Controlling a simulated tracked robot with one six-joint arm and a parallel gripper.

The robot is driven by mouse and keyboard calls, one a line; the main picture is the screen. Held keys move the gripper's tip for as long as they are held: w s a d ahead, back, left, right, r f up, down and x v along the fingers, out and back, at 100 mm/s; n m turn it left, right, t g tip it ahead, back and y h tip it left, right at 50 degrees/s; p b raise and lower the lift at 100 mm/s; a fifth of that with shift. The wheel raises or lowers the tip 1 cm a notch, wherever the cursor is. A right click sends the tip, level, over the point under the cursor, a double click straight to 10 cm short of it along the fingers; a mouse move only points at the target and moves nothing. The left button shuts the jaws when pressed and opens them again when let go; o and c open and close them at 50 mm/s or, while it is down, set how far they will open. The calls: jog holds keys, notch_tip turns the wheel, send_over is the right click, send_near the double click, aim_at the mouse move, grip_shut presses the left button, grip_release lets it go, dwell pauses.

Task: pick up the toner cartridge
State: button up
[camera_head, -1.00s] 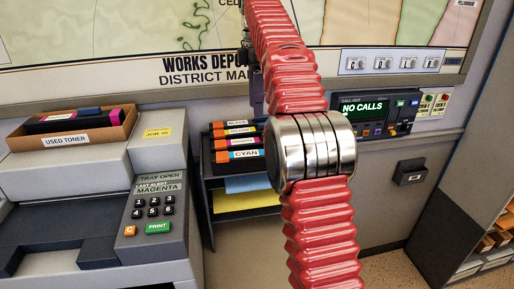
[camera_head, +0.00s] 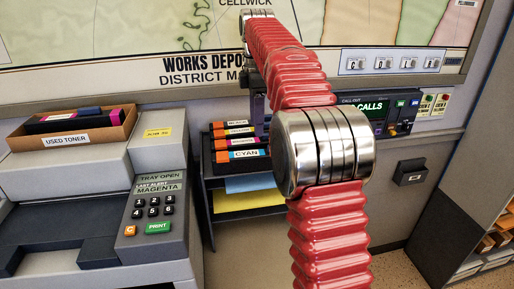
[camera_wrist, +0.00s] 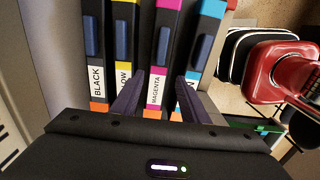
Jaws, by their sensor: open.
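Several toner cartridges stand side by side in a dark rack. In the wrist view they are the black (camera_wrist: 96,82), yellow (camera_wrist: 123,75), magenta (camera_wrist: 156,90) and cyan (camera_wrist: 209,25) ones, each with a dark blue grip. My gripper (camera_wrist: 158,85) is open, its two dark fingers spread on either side of the magenta cartridge's labelled end. The right finger overlaps the cyan label. I cannot tell whether either finger touches a cartridge. In the head view the cyan cartridge (camera_head: 243,154) is lowest in the rack, and my arm hides part of the row.
A copier with a keypad (camera_head: 153,208) stands left of the rack, with a used toner box (camera_head: 68,143) on top. Blue and yellow paper (camera_head: 249,201) lies below the cartridges. A call-out panel (camera_head: 377,112) is on the wall.

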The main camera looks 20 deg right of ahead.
aim_at(257, 140)
jog(key=shift+f, duration=1.25)
jog(key=shift+f, duration=0.1)
jog(key=shift+w+f, duration=0.15)
jog(key=shift+f, duration=2.35)
jog(key=shift+c, duration=0.6)
grip_shut()
